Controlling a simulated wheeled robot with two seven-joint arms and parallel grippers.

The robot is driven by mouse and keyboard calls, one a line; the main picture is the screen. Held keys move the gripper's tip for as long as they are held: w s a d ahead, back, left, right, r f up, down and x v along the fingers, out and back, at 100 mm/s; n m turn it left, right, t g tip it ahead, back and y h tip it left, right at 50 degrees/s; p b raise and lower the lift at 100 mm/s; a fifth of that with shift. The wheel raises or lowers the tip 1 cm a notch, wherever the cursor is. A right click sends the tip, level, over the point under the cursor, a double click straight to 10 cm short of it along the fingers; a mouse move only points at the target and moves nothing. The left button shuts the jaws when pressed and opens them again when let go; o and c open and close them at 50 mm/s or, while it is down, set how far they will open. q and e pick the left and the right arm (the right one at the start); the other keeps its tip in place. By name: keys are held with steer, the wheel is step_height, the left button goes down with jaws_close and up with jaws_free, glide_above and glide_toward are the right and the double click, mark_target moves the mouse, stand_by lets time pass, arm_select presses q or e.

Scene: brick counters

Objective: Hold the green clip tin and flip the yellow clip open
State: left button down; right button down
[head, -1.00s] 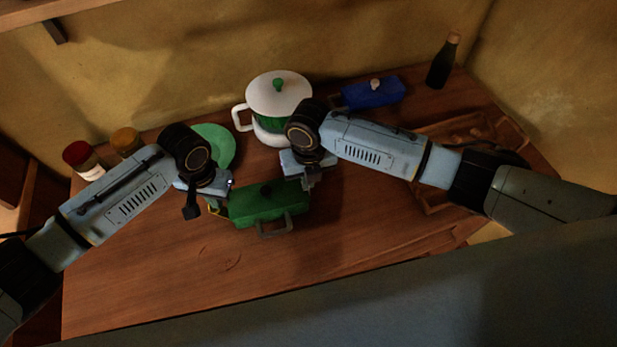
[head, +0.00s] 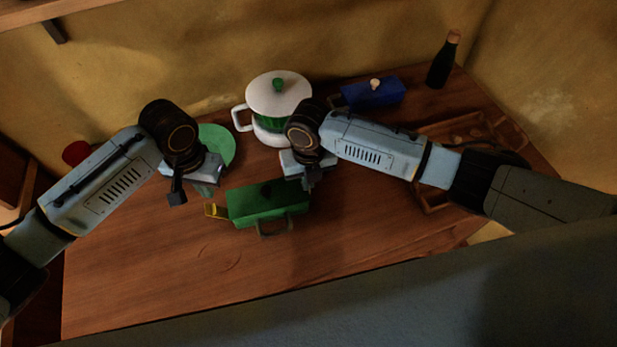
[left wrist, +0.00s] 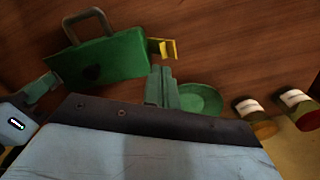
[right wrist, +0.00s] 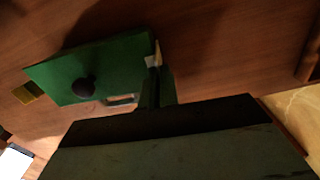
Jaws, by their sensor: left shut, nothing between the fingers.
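The green clip tin (head: 265,206) stands on the wooden counter and has a dark knob and a handle on its near side. The yellow clip (head: 214,211) sticks outward from its left end; it also shows in the left wrist view (left wrist: 164,48) and, darker, in the right wrist view (right wrist: 28,92). My left gripper (head: 206,192) is shut and empty, above and behind the clip and apart from it. My right gripper (head: 307,184) is at the tin's right end, its fingers closed on that edge; the contact is partly hidden.
A green plate (head: 217,144) lies behind my left gripper. A white and green pot (head: 278,95) stands behind the tin, and a blue tin (head: 372,93) and dark bottle (head: 443,62) farther back. A wooden tray (head: 497,130) is at right. The front counter is clear.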

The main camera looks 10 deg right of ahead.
arm_select(q)
step_height(320, 180, up, 2)
arm_select(e)
steer(key=c, duration=2.1)
jaws_free()
steer(key=o, duration=0.5)
step_height(320, 180, up, 12)
steer(key=shift+r, duration=0.1)
